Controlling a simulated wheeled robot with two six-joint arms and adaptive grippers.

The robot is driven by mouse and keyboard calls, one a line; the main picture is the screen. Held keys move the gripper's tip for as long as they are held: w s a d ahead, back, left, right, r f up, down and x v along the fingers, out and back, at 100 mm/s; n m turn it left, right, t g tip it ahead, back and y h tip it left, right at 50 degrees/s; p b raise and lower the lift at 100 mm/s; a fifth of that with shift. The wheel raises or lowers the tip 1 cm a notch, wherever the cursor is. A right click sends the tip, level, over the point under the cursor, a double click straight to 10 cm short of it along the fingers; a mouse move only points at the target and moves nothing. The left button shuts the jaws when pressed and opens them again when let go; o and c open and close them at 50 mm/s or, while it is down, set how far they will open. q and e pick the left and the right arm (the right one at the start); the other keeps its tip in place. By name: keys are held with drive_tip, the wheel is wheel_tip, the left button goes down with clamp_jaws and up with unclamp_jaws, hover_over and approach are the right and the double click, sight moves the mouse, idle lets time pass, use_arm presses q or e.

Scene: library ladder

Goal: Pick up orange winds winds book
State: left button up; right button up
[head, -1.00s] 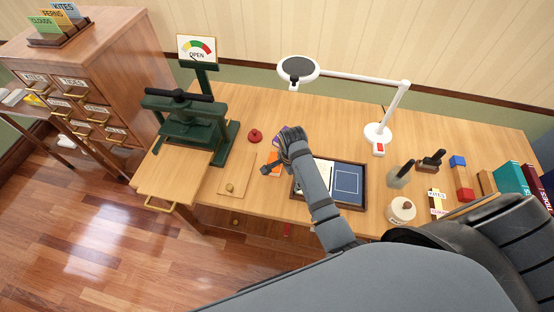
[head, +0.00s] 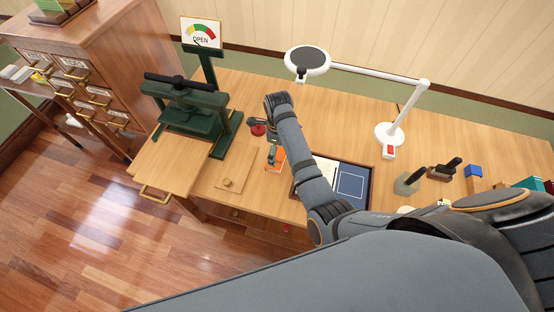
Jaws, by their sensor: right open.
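A small orange book (head: 280,165) lies on the wooden desk, left of the dark-framed tray. A blue shape shows on its upper part, and I cannot read its title. My right gripper (head: 257,124) is open, beyond the book and slightly to its left, close to a small dark red round object (head: 257,130). My right arm passes just to the right of the book. I see nothing held in the right gripper. My left gripper is out of view.
A green press (head: 190,110) stands at left with an OPEN gauge sign (head: 201,33). A dark-framed tray (head: 371,177) lies partly behind my arm. A white lamp (head: 390,135) and stamps (head: 408,183) are to the right. A thin wooden board (head: 236,168) lies beside the press.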

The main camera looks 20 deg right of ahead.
sight(277, 159)
drive_tip(key=f, duration=0.4)
drive_tip(key=shift+s+a+p, duration=0.1)
drive_tip(key=shift+a+p, duration=0.15)
drive_tip(key=shift+p, duration=0.15)
drive_tip(key=shift+f, duration=0.55)
drive_tip(key=c, duration=1)
drive_tip(key=shift+r, duration=0.15)
drive_tip(key=shift+c, duration=0.2)
